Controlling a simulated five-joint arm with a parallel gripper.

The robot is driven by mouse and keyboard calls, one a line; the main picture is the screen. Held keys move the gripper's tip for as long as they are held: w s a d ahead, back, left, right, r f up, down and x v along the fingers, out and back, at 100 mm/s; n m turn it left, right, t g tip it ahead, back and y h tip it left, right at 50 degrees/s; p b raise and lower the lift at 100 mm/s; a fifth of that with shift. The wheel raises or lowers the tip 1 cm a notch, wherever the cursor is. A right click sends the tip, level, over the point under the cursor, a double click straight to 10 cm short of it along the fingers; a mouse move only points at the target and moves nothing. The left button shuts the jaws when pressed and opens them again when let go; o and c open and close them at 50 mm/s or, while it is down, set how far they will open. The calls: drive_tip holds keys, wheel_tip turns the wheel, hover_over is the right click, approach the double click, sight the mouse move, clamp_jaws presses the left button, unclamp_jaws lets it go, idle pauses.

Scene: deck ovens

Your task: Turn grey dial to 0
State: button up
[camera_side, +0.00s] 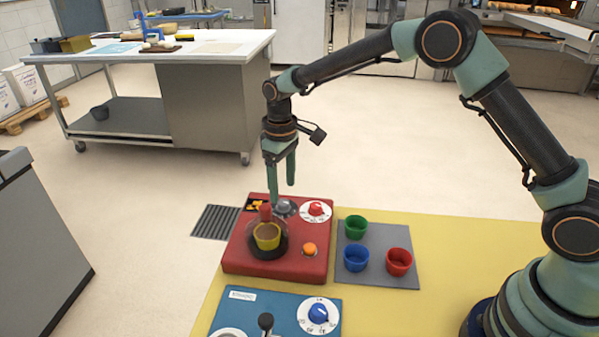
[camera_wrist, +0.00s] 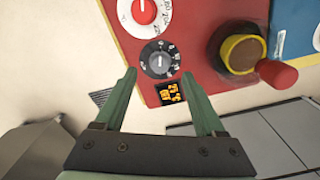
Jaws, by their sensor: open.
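The grey dial (camera_wrist: 158,61) is a grey knob with a pale pointer line on a dark numbered disc, on the red panel (camera_wrist: 192,55). Its numbers are too small to read. In the side view the grey dial (camera_side: 287,208) is at the back of the red box, partly behind a finger. My gripper (camera_side: 282,192) is open, pointing down over the dial, with nothing held. In the wrist view the green fingertips of my gripper (camera_wrist: 158,72) lie left and right of the dial, apart from it in the picture; contact cannot be told.
A red-and-white dial (camera_side: 316,209) sits beside the grey one. A grey tray (camera_side: 379,282) holds several cups. A blue box (camera_side: 262,305) is in front.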

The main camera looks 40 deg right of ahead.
sight(284, 201)
wheel_tip(284, 201, up, 8)
drive_tip(key=shift+d+r, duration=0.1)
idle(0.4)
drive_tip(key=s+d+r+m+t, duration=0.2)
drive_tip(key=s+d+r, duration=0.3)
drive_tip(key=s, duration=0.3)
drive_tip(key=s+d+r+m+t, duration=0.1)
drive_tip(key=s+d+r+t, duration=0.1)
drive_tip(key=s+d+r, duration=0.35)
drive_tip(key=s+f+m+t, duration=0.1)
drive_tip(key=s+f, duration=0.1)
drive_tip(key=s, duration=0.6)
drive_tip(key=shift+s+d+m+t, duration=0.2)
drive_tip(key=shift+d+m+t, duration=0.1)
drive_tip(key=shift+d, duration=0.1)
drive_tip(key=shift+f, duration=0.1)
